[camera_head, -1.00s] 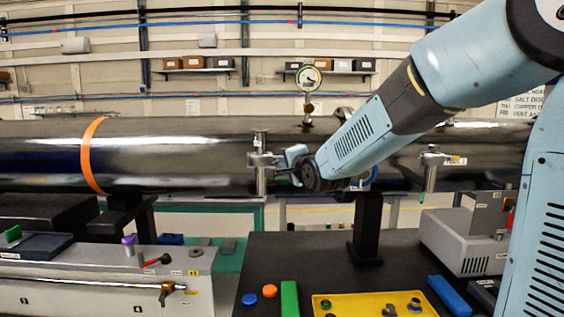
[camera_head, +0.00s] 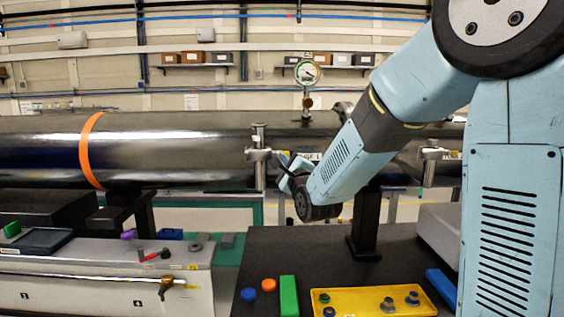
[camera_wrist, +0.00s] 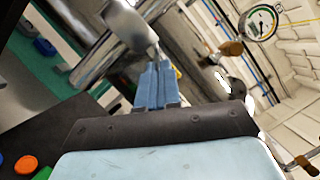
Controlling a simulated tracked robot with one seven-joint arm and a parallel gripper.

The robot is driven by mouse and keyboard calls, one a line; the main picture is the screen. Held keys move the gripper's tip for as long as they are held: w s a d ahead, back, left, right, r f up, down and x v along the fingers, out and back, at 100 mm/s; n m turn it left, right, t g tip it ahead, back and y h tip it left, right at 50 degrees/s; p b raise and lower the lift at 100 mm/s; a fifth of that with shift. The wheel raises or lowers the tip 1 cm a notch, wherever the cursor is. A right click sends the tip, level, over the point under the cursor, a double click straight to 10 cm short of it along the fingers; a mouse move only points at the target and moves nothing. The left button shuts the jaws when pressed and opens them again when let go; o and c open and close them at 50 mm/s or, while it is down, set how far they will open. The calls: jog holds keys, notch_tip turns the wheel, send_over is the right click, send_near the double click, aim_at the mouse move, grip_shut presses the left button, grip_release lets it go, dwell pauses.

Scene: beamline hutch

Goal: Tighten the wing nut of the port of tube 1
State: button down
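A long dark, shiny tube (camera_head: 200,150) runs across the head view. A metal port fitting (camera_head: 259,156) with a clamp stands on its near side, left of my gripper (camera_head: 285,168). The fitting also shows in the wrist view (camera_wrist: 128,24), just beyond my fingertips. My gripper's two blue fingers (camera_wrist: 156,82) lie side by side, shut. A thin dark piece shows between the fingertips and the fitting. I cannot tell whether it is the wing nut or whether the fingers touch it. The tube's number is not readable.
A second similar fitting (camera_head: 430,154) stands at the right behind my arm. A round gauge (camera_head: 307,73) rises above the tube. On the dark bench, a yellow tray (camera_head: 350,311) holds small knobs, beside a green block (camera_head: 289,296) and a blue bar (camera_head: 442,288).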

jog(key=shift+f+m, duration=0.35)
jog(key=shift+m, duration=0.05)
jog(key=c, duration=1.6)
grip_release()
jog(key=shift+r, duration=0.1)
